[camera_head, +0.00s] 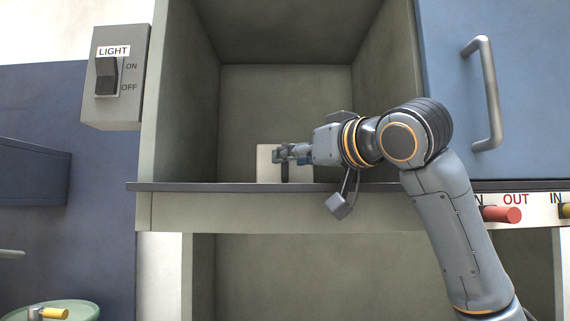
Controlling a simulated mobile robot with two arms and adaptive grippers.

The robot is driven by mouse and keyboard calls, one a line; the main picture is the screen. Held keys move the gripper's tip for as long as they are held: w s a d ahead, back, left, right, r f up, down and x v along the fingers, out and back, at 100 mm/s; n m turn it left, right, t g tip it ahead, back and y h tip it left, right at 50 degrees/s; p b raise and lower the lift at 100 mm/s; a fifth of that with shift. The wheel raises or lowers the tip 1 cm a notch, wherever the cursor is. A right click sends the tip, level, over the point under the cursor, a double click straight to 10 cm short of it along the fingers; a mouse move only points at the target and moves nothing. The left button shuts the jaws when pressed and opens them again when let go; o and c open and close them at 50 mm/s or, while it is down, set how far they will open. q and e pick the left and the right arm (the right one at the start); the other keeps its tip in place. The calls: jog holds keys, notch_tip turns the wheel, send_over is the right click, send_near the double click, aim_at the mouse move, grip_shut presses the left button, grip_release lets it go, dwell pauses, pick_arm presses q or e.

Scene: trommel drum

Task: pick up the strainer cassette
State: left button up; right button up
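A pale upright block or plate (264,168), which looks like the strainer cassette, stands at the back of the open compartment. A short dark vertical bar (285,173) shows in front of it. My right gripper (282,154) reaches in from the right, its fingers pointing left, and overlaps the top of the dark bar. Its fingers are small and partly hidden, so I cannot tell whether they are closed on the bar. The gripper also hides part of the pale plate. My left gripper is not in view.
The compartment has side walls and a dark front ledge (200,187). A blue door with a grey handle (490,95) is at right, above a red knob (502,214). A light switch box (114,78) is at left. A green round container (75,309) is at bottom left.

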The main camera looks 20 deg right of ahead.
jog(key=shift+x, duration=1.1)
jog(key=shift+s, duration=0.2)
jog(key=shift+c, duration=0.6)
grip_shut()
